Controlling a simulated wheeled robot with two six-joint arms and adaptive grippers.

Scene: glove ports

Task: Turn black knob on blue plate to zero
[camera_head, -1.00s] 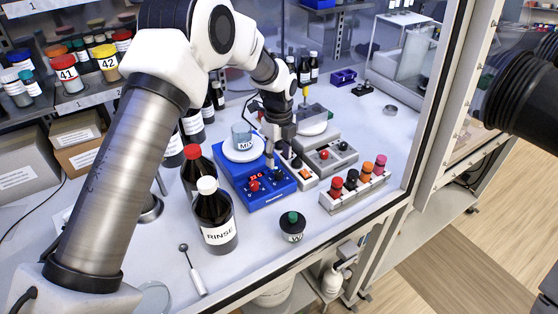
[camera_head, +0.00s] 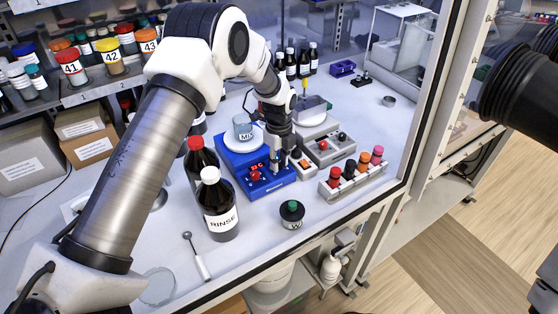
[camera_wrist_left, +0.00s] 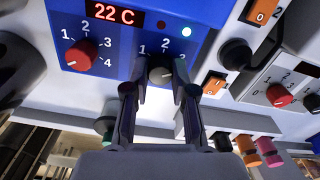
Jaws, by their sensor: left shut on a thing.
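The blue plate (camera_head: 262,189) is a blue hotplate with a white round top (camera_head: 240,140) and a front panel. It also shows in the wrist view (camera_wrist_left: 115,48) with a "22 C" display. Its black knob (camera_wrist_left: 160,73) sits on the right of the panel, with 1, 2 and 3 visible around it. The rest of its scale is hidden, and I cannot read its pointer. My left gripper (camera_wrist_left: 160,88) is shut on the black knob; it also shows in the head view (camera_head: 275,165). My right gripper is not in view.
A red knob (camera_wrist_left: 82,54) is left of the black one. A beaker (camera_head: 242,127) stands on the plate. Grey devices (camera_head: 325,150) and a rack of coloured caps (camera_head: 352,180) stand to the right. A rinse bottle (camera_head: 217,205) stands close in front. The front bench is partly clear.

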